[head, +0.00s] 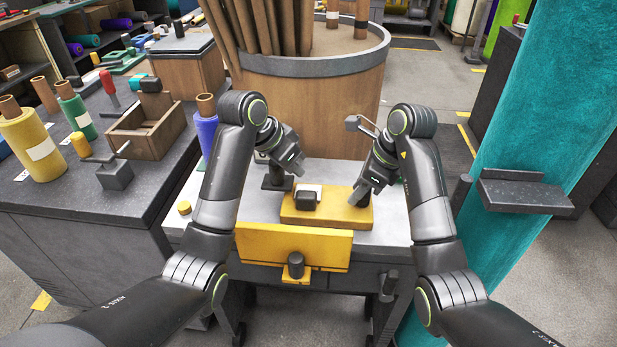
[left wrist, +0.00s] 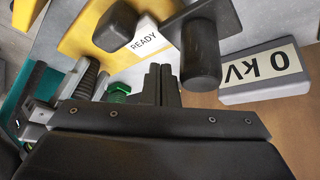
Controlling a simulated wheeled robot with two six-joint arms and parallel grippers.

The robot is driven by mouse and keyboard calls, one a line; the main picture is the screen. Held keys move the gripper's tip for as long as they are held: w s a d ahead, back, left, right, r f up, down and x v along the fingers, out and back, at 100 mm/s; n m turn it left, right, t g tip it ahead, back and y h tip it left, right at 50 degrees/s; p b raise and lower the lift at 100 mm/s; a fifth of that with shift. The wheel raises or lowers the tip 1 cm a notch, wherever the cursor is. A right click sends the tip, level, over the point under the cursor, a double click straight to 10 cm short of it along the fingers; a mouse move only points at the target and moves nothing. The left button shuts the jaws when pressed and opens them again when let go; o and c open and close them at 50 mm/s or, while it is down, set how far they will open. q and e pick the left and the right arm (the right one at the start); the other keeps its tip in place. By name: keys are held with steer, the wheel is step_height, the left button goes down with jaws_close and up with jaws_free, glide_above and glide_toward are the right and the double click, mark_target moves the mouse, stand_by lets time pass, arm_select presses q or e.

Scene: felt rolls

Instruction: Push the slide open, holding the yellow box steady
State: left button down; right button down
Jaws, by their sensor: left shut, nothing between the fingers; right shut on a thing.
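The yellow box (head: 340,212) lies flat on the light worktop. A black block (head: 307,200), which looks like the slide's knob, sits on its left part. The block also shows in the left wrist view (left wrist: 115,27), beside a white READY label (left wrist: 147,40). My right gripper (head: 361,198) is shut on the box at its right end; the exact contact is partly hidden by the fingers. My left gripper (head: 296,172) is shut and empty, behind and above the block. Its closed fingertips (left wrist: 161,84) show apart from the block in the left wrist view.
A dark post (head: 274,178) stands behind the box's left end; a dark cylinder (left wrist: 202,55) is near my left fingers. A 0 kV sign (left wrist: 262,73) lies beyond it. A yellow panel (head: 293,247) is at the front edge. A large wooden drum (head: 310,105) stands behind.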

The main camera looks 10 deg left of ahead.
arm_select(q)
steer(key=shift+r, duration=0.15)
steer(key=shift+r, duration=1.65)
steer(key=r, duration=0.1)
steer(key=d+r, duration=0.1)
steer(key=r, duration=0.1)
steer(key=shift+d+r, duration=0.1)
steer(key=shift+r, duration=0.1)
steer(key=shift+w, duration=0.1)
arm_select(e)
steer(key=c, duration=1)
jaws_free()
steer(key=shift+o, duration=0.5)
steer(key=o, duration=0.9)
